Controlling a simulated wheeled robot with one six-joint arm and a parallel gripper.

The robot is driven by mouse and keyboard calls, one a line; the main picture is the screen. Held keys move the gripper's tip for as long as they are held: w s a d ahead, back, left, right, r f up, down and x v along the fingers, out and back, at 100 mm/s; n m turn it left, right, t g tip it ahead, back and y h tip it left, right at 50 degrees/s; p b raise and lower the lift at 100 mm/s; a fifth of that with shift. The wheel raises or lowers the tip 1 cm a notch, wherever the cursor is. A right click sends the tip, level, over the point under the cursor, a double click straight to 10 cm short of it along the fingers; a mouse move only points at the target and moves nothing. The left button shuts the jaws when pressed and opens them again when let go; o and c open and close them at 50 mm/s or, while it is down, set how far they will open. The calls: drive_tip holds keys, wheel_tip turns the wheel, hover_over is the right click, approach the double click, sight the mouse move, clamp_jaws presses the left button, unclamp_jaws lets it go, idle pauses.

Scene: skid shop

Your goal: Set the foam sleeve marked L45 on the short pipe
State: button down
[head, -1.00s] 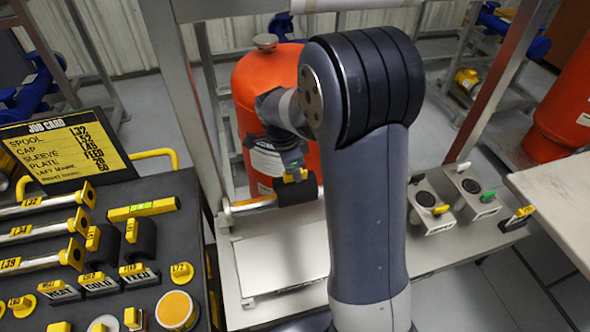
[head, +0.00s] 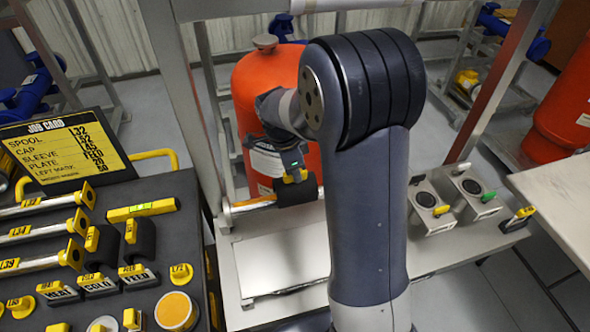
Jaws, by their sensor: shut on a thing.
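My gripper (head: 293,172) is at the far side of the bench, beyond my arm, shut on a black foam sleeve (head: 298,192) with a yellow tag. The tag's mark is too small to read. The short pipe (head: 255,203), silvery with an orange left end, lies level at the frame. The sleeve is in line with the pipe and meets its visible right end. I cannot tell whether the sleeve is around the pipe or only against it, since the far part is hidden by the sleeve and my arm.
A dark board (head: 175,215) at left carries tagged pipes, two more black sleeves (head: 143,243), labelled blocks and a job card (head: 62,148). A red tank (head: 265,95) stands behind the pipe. Grey boxes (head: 432,205) sit at right. The plate (head: 285,262) before the pipe is clear.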

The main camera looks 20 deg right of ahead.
drive_tip(key=shift+f, duration=0.25)
drive_tip(key=shift+f+b, duration=0.75)
drive_tip(key=shift+b, duration=0.05)
drive_tip(key=shift+f, duration=0.3)
drive_tip(key=shift+f+b, duration=0.55)
drive_tip(key=shift+b, duration=0.2)
drive_tip(key=shift+f+b, duration=0.3)
drive_tip(key=shift+b, duration=0.1)
drive_tip(key=c, duration=1.3)
unclamp_jaws()
drive_tip(key=shift+c, duration=0.7)
